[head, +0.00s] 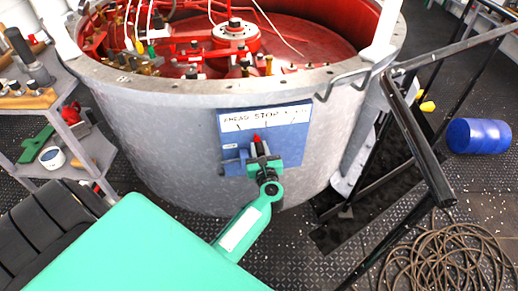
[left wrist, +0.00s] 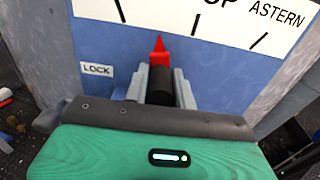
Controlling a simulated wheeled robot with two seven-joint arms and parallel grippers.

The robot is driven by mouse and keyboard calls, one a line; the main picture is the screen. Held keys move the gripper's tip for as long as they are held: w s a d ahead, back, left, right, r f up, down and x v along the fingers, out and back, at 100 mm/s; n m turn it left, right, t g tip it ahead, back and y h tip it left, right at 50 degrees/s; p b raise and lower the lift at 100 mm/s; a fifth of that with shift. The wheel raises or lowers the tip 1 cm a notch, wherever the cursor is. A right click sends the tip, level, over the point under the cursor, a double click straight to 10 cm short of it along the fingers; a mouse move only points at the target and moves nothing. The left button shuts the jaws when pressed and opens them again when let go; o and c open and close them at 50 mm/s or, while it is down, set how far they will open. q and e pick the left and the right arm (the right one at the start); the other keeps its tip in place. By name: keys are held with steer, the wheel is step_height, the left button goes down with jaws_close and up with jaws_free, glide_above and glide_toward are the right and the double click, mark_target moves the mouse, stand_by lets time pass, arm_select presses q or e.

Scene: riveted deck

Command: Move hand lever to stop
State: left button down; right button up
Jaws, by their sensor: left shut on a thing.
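The blue lever panel (head: 290,145) is on the side of the round grey tank, with a white scale (head: 265,117) reading AHEAD, STOP and ASTERN. The hand lever has a red pointer tip (head: 256,139) and a black grip (left wrist: 158,86). In the left wrist view the red tip (left wrist: 159,46) points between the left mark and the middle mark of the scale (left wrist: 180,12). My left gripper (head: 260,160) is shut on the lever, with a grey finger on each side of the black grip. The lever's lower part is hidden by the gripper. My right gripper is not in view.
A small LOCK label (left wrist: 97,69) is left of the lever. The grey tank (head: 150,120) has an open top with red machinery. A black railing (head: 420,145) and coiled rope (head: 450,260) are at right, a blue drum (head: 478,136) beyond. A cluttered shelf (head: 95,150) stands at left.

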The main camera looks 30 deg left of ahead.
arm_select(q)
steer(key=w+d+m, duration=0.2)
steer(key=shift+w+d+r, duration=0.2)
steer(key=shift+w+d, duration=0.05)
steer(key=shift+d, duration=0.05)
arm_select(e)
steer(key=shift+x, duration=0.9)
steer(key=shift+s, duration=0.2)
arm_select(q)
steer(key=c, duration=1.2)
jaws_free()
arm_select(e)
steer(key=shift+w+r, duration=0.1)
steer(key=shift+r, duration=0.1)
arm_select(q)
steer(key=shift+v, duration=3.8)
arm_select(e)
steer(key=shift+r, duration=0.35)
